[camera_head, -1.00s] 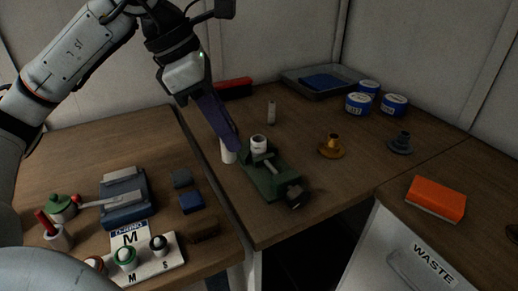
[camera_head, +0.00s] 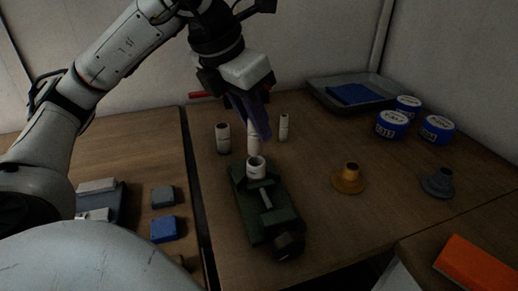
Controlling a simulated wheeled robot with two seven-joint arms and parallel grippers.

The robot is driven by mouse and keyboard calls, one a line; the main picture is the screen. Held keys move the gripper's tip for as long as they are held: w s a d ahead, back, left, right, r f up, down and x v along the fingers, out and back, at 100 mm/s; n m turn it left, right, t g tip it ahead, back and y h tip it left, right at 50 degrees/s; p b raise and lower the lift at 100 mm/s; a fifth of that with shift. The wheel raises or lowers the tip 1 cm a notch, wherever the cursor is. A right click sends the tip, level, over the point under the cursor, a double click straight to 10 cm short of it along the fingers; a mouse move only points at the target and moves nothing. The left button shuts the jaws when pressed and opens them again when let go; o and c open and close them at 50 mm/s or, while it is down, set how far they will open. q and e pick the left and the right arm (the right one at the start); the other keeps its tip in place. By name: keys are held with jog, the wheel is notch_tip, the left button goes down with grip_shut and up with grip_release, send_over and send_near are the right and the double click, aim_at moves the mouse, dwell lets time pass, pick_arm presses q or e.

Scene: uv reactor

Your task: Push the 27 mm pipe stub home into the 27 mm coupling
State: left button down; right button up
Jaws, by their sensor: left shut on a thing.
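My left gripper (camera_head: 256,122), with long purple fingers, is shut on a white pipe stub (camera_head: 253,143). The stub is upright and its upper part is hidden by the fingers. The white coupling (camera_head: 257,172) stands upright, open end up, in the green vise (camera_head: 268,212). The stub's lower end shows just above and behind the coupling's rim; I cannot tell whether they touch. Another white piece (camera_head: 223,139) stands left of the stub, and a thinner one (camera_head: 284,128) stands to its right. My right gripper is not in view.
A brass flanged part (camera_head: 348,179) and a grey one (camera_head: 438,184) stand on the right. Blue-and-white tins (camera_head: 391,125) and a grey tray (camera_head: 320,92) are behind them. An orange block (camera_head: 474,264) lies front right. Blocks (camera_head: 164,230) lie left of the table gap.

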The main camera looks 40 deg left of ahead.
aim_at(256, 145)
pick_arm(q)
jog(key=shift+f, duration=0.5)
notch_tip(256, 145, down, 4)
jog(key=shift+r+b, duration=0.1)
jog(key=shift+b, duration=0.4)
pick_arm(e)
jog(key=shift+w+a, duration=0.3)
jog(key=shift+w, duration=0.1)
pick_arm(q)
jog(key=c, duration=1.6)
grip_release()
jog(key=shift+o, duration=0.2)
